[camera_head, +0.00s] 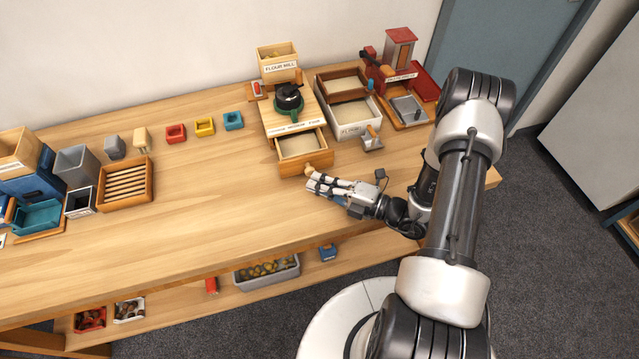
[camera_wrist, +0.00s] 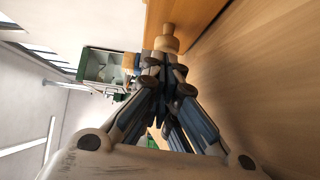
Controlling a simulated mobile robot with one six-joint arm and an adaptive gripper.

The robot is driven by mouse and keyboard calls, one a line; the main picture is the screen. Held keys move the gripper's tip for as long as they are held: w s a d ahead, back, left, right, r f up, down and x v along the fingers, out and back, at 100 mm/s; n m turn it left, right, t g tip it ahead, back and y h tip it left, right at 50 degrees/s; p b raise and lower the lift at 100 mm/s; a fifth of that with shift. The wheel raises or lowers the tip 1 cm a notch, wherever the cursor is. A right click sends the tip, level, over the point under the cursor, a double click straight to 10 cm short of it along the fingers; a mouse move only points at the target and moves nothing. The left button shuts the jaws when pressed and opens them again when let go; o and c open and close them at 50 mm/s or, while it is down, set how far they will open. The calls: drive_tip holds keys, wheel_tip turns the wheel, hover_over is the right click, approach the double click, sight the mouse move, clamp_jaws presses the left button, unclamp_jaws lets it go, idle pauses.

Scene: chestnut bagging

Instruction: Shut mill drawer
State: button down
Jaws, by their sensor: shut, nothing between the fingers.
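The mill (camera_head: 288,98), labelled "FLOUR MILL" on its hopper, stands at the back of the table. Its drawer (camera_head: 301,147) is pulled out toward the front and shows a pale inside. A round wooden knob (camera_head: 309,168) is on the drawer front. My gripper (camera_head: 310,181) is shut and empty, just in front of the drawer, its tips by the knob. In the wrist view the knob (camera_wrist: 166,40) shows just beyond the shut fingertips (camera_wrist: 160,60), against the drawer front (camera_wrist: 158,14). I cannot tell whether the tips touch it.
Right of the mill is a box (camera_head: 350,115) with a scoop (camera_head: 371,138) before it, then a red-roofed device (camera_head: 400,48). Small red, yellow and blue trays (camera_head: 205,126) stand to the left. The table's middle front (camera_head: 200,210) is clear.

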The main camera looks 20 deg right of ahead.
sight(308, 154)
drive_tip(key=w+b, duration=0.1)
drive_tip(key=w, duration=0.9)
drive_tip(key=shift+w+f, duration=0.1)
drive_tip(key=shift+w, duration=0.45)
drive_tip(key=shift+r, duration=0.2)
drive_tip(key=shift+w, duration=0.1)
drive_tip(key=shift+d, duration=0.1)
